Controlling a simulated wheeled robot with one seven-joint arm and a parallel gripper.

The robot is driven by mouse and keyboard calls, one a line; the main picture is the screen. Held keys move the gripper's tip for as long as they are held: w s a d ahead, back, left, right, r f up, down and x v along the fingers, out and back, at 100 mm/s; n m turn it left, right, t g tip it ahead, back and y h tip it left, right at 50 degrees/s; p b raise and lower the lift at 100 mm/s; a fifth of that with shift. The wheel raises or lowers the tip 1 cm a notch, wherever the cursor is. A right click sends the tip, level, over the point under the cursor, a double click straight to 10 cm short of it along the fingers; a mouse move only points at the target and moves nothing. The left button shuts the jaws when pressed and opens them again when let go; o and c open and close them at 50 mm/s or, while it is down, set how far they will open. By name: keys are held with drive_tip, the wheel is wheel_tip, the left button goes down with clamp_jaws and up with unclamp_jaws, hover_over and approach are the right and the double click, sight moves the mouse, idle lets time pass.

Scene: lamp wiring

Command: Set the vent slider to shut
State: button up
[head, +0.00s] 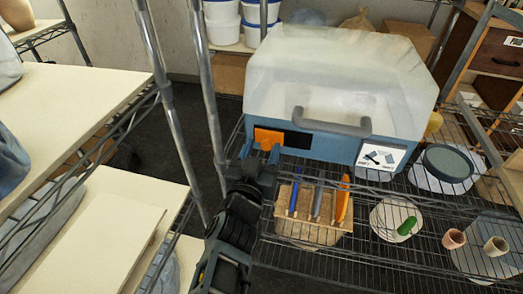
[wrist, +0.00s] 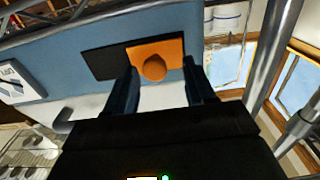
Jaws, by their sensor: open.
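The vent slider (head: 267,138) is an orange plate with a round knob on the blue front of a box with a clear, domed cover. A dark vent opening (head: 298,141) shows uncovered just right of it in the head view. In the wrist view the slider (wrist: 172,50) is near the top centre, with the dark opening (wrist: 103,62) to its left. My gripper (head: 262,154) is open and empty, close in front of the slider. In the wrist view the fingers of my gripper (wrist: 161,75) stand on either side of the knob; contact is not visible.
The box (head: 330,150) has a grey handle (head: 330,122) and stands on a wire shelf. A wooden rack (head: 312,228) with several upright tools stands in front. A metal post (head: 206,90) rises close left of my arm. Discs and small cylinders lie to the right.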

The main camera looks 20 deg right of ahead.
drive_tip(key=b+v, duration=0.1)
drive_tip(key=v, duration=0.7)
drive_tip(key=shift+w, duration=0.1)
